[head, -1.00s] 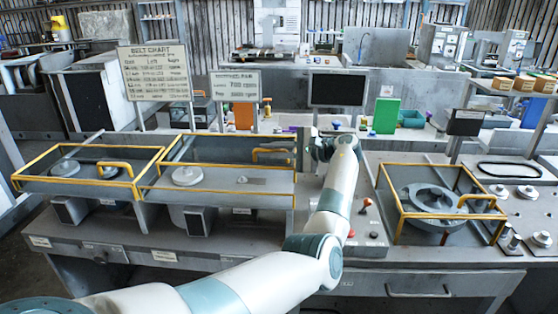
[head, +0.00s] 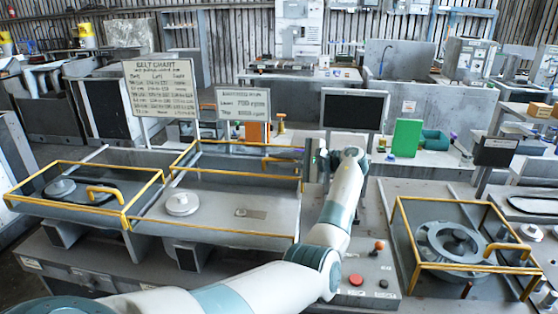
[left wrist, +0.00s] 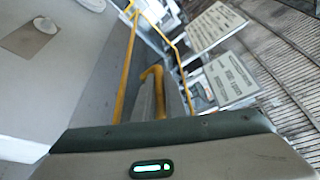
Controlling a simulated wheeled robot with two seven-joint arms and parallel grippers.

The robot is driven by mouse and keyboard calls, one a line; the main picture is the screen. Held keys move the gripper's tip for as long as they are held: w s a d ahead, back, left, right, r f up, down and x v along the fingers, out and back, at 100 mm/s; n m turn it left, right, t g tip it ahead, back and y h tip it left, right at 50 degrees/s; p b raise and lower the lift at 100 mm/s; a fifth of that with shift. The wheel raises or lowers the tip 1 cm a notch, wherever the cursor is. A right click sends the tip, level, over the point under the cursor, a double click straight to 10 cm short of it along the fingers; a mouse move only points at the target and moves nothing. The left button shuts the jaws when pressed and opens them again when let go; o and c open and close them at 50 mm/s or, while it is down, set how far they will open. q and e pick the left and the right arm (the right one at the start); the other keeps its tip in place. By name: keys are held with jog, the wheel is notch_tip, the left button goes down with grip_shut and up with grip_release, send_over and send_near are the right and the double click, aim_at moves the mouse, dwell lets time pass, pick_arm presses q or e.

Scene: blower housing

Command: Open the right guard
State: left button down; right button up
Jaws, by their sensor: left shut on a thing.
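The right guard (head: 215,235) of the pair on the left bench is a yellow-edged frame with clear panels. Its yellow handle (head: 276,160) is at its right rear, and shows in the left wrist view (left wrist: 154,76) running down behind the gripper's grey body. How far the guard is lifted is hard to tell. My right gripper is not in view.
The left guard (head: 68,207) with its own yellow handle adjoins on the left. Another yellow-framed guard (head: 458,268) stands over a round housing at the right. Signs (head: 160,88) and a dark screen (head: 353,110) stand behind.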

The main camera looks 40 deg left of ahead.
aim_at(290, 174)
pick_arm(q)
jog(key=c, duration=2.1)
grip_release()
jog(key=shift+w+d, duration=0.1)
jog(key=shift+d, duration=0.35)
jog(key=b+v, duration=0.1)
jog(key=v, duration=0.2)
jog(key=shift+b, duration=0.3)
jog(key=b+v, duration=0.4)
jog(key=v, duration=0.9)
jog(key=shift+d+r, duration=0.15)
jog(key=shift+d, duration=0.15)
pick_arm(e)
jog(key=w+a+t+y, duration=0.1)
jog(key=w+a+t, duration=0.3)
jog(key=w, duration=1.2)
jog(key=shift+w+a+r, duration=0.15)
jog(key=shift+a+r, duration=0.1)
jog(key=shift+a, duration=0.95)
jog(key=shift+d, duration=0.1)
